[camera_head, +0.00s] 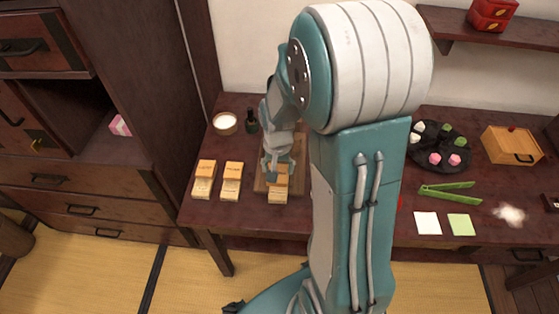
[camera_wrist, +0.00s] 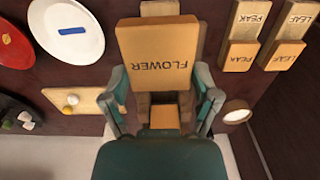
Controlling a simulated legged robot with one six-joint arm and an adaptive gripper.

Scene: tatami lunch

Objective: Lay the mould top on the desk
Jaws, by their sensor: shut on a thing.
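The mould top marked FLOWER (camera_wrist: 158,55) is a light wooden block between my gripper's fingers in the wrist view. My gripper (camera_wrist: 162,88) is shut on it, one teal finger at each side. In the head view my gripper (camera_head: 277,166) is over the brown board on the dark desk (camera_head: 330,225), and the FLOWER block (camera_head: 279,181) shows just below it. Wooden parts show behind and below the block in the wrist view. Whether the block touches them is unclear. My arm hides the middle of the desk.
Two more moulds, LEAF (camera_head: 204,178) and PEAK (camera_head: 231,180), stand to the left. Right of my arm are a black sweets tray (camera_head: 425,158), green tongs (camera_head: 450,197) and a wooden box (camera_head: 508,150).

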